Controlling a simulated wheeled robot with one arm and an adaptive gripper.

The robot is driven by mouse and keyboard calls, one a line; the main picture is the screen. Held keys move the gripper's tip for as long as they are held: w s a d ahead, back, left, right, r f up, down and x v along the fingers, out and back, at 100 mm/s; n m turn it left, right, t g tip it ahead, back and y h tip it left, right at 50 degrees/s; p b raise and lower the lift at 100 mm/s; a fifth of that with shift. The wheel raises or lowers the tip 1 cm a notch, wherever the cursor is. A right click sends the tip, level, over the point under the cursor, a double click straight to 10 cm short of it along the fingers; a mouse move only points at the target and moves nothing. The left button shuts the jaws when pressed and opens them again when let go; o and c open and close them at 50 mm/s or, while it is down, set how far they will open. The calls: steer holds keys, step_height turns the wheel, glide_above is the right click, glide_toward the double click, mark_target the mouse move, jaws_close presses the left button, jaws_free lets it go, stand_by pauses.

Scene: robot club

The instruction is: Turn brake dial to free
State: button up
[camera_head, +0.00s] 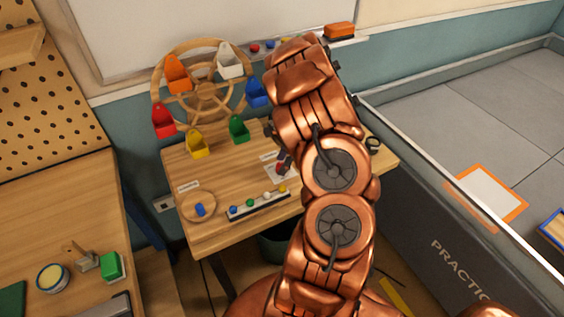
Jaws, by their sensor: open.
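A wooden Ferris-wheel model (207,92) with red, orange, white, blue, yellow and green buckets stands at the back of the small wooden table (228,225). A small red part (280,169) sits on a white plate near the table's middle. It may be the brake dial, but I cannot read its marking or setting. My gripper (277,146) is open, with dark fingertips beside or above this red part. My copper arm hides much of the gripper and the table's right side. Whether a finger touches the red part cannot be told.
A rack (258,205) of coloured balls lies near the front edge. A dark ring (373,143) lies at the right. A walled practice field (410,225) borders the table on the right.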

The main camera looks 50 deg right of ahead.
steer(key=shift+w+a+f, duration=0.1)
steer(key=shift+a+f, duration=0.05)
steer(key=shift+f, duration=0.15)
jaws_close()
stand_by(0.5)
